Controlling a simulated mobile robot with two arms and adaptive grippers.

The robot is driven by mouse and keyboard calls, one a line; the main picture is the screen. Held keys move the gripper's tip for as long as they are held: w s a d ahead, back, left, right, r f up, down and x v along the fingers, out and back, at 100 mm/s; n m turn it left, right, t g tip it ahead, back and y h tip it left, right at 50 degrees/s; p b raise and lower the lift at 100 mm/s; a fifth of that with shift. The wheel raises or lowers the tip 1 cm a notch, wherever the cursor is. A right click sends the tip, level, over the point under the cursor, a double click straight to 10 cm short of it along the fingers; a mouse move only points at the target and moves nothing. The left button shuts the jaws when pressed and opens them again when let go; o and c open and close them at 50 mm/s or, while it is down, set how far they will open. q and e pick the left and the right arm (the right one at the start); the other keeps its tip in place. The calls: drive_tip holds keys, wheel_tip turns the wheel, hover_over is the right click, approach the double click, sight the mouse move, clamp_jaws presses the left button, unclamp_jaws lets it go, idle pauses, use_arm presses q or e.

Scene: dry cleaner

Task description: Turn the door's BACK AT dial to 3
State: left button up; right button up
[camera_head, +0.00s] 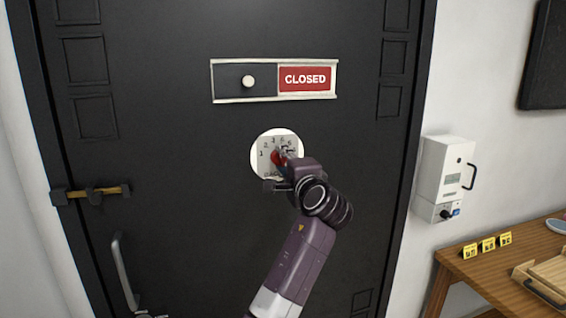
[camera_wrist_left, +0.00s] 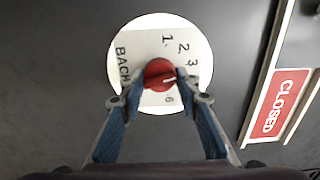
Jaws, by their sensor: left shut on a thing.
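The BACK AT dial is a white round plate (camera_head: 258,138) on the dark door, with numbers around a red knob (camera_head: 277,157). In the left wrist view the red knob (camera_wrist_left: 158,72) sits between the fingers of my left gripper (camera_wrist_left: 160,92), which is shut on it. The knob's white mark points right in that view, just below the 3, towards numbers partly hidden by a finger. The 1, 2, 3 and 6 can be read on the plate (camera_wrist_left: 140,45). In the head view my left gripper (camera_head: 281,170) covers the dial's lower right. My right gripper is not in view.
A slider sign (camera_head: 307,79) reading CLOSED is above the dial. A brass latch (camera_head: 92,193) and a door handle (camera_head: 122,270) are on the door's left. A white wall box (camera_head: 443,168) and a wooden table (camera_head: 480,265) with yellow number markers (camera_head: 487,245) stand right.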

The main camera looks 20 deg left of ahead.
use_arm(q)
drive_tip(key=o, duration=1.2)
drive_tip(key=shift+c, duration=0.2)
drive_tip(key=v, duration=1.2)
